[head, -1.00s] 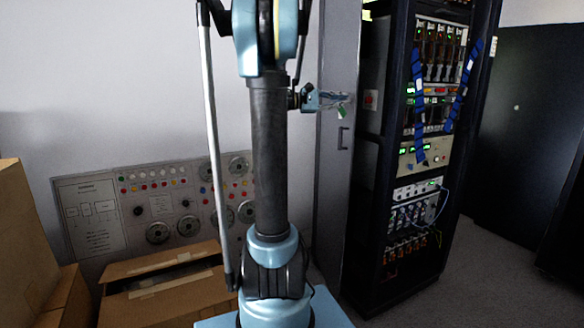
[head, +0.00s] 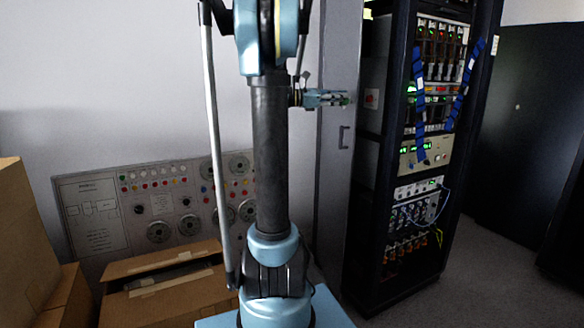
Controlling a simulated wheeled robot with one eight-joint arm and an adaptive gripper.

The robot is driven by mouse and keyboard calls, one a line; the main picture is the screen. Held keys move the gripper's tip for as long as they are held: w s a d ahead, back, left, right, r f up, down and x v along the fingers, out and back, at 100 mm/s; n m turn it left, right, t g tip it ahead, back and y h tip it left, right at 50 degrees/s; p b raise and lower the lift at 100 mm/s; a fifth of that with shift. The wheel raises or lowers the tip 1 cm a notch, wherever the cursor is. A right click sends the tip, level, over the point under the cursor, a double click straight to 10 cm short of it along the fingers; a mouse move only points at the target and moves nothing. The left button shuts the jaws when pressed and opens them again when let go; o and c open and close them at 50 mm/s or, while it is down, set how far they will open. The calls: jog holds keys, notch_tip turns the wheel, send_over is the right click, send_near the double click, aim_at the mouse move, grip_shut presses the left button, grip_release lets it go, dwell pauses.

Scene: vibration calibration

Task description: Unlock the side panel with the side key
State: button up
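The side panel (head: 333,190) is a tall grey upright panel at the left of the equipment rack, with a dark handle (head: 344,137) on it. My gripper (head: 342,99) shows small beside my arm, level and pointing right, in front of the panel's upper part and above the handle. A small green thing, seemingly the side key (head: 346,101), is at its fingertips, and the fingers look shut on it. The key's shape is too small to make out. No keyhole can be made out, and I cannot tell whether the key touches the panel.
The open-fronted rack (head: 398,200) with lit instruments and blue cable bundles stands right of the panel. A control board (head: 95,225) is on the left wall. Cardboard boxes (head: 165,302) fill the lower left. Grey floor (head: 455,285) is free at the right.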

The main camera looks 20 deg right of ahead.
jog(key=w+a+n, duration=0.1)
jog(key=w+a, duration=0.1)
jog(key=a, duration=0.6)
jog(key=w+a+n, duration=0.2)
jog(key=w+a, duration=0.1)
jog(key=a, duration=0.5)
jog(key=shift+f, duration=0.45)
jog(key=o, duration=0.8)
jog(key=s, duration=0.2)
jog(key=s+a, duration=0.1)
jog(key=shift+s+f+m+t+y, duration=0.1)
jog(key=shift+f+m+t+y, duration=0.2)
jog(key=shift+f+y, duration=0.1)
jog(key=s+f, duration=0.1)
jog(key=s+f+y, duration=0.1)
jog(key=f, duration=0.1)
jog(key=shift+s+m+t, duration=0.15)
jog(key=shift+m+t, duration=0.25)
jog(key=c, duration=0.8)
jog(key=s+a+f+m+t+y, duration=0.1)
jog(key=s+a+f+m+y, duration=0.1)
jog(key=s+f, duration=0.3)
jog(key=s+a+f+m+t+y, duration=0.1)
jog(key=s+a+f+m+y, duration=0.2)
jog(key=s+f, duration=0.3)
jog(key=shift+a+f+t+y, duration=0.3)
jog(key=shift+a+f+y, duration=0.6)
jog(key=shift+f, duration=1.15)
jog(key=shift+s, duration=0.1)
